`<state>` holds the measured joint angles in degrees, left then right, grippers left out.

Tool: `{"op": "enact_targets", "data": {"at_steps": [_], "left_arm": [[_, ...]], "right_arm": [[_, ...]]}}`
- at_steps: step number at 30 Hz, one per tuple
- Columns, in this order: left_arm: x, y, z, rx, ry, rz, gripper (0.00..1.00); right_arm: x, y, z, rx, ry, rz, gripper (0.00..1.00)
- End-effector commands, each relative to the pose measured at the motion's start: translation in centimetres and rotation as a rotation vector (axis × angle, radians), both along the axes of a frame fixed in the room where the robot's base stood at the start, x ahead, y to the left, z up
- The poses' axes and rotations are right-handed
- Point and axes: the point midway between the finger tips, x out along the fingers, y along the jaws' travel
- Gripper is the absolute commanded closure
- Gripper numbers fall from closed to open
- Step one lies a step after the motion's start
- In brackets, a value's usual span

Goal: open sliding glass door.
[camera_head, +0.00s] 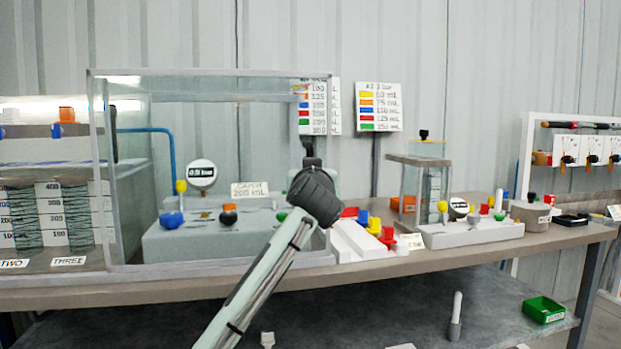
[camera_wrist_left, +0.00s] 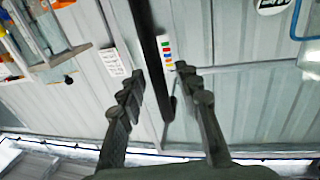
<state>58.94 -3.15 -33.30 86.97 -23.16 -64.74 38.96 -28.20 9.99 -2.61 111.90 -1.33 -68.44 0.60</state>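The sliding glass door (camera_head: 210,73) is a clear panel in a grey frame at the front of the case on the left half of the bench. My left gripper (camera_head: 309,148) is raised at the frame's right upright, partly hidden by its own wrist. In the left wrist view, its two dark fingers (camera_wrist_left: 160,74) are spread apart. A long dark bar (camera_wrist_left: 148,45), which looks like the door's upright edge, runs between them with gaps visible on both sides. I cannot tell whether any finger touches it. My right gripper is out of view.
Inside the case stands a grey pump unit (camera_head: 190,240) with coloured knobs. A white block with coloured pieces (camera_head: 358,240) and another pump unit (camera_head: 470,232) stand to the right. A colour chart (camera_head: 380,107) stands behind. A green bin (camera_head: 543,310) is on the lower shelf.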

Motion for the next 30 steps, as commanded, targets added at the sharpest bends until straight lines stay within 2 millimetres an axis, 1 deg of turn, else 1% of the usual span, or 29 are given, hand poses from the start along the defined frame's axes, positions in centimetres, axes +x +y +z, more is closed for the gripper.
{"op": "enact_targets", "data": {"at_steps": [5, 9, 15, 18, 21, 30], "left_arm": [[-2.9, -0.3, 0.0, -0.004, -0.001, -0.005, 0.67], [-6.0, -0.4, 0.0, -0.005, -0.001, -0.005, 0.67], [-9.7, -0.5, 0.0, -0.004, 0.0, -0.004, 0.67], [-10.8, -0.5, 0.0, -0.001, -0.001, -0.002, 0.67], [-11.4, -0.5, 0.0, -0.001, 0.0, -0.002, 0.67], [-11.6, -0.5, 0.0, -0.001, -0.001, -0.001, 0.67]], "right_arm": [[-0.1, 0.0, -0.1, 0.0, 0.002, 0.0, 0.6], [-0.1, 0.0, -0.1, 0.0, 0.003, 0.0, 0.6], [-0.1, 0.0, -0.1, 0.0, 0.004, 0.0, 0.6], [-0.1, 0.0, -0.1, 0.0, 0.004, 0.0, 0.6], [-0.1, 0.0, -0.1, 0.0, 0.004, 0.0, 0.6], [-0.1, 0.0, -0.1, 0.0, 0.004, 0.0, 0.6]]}}
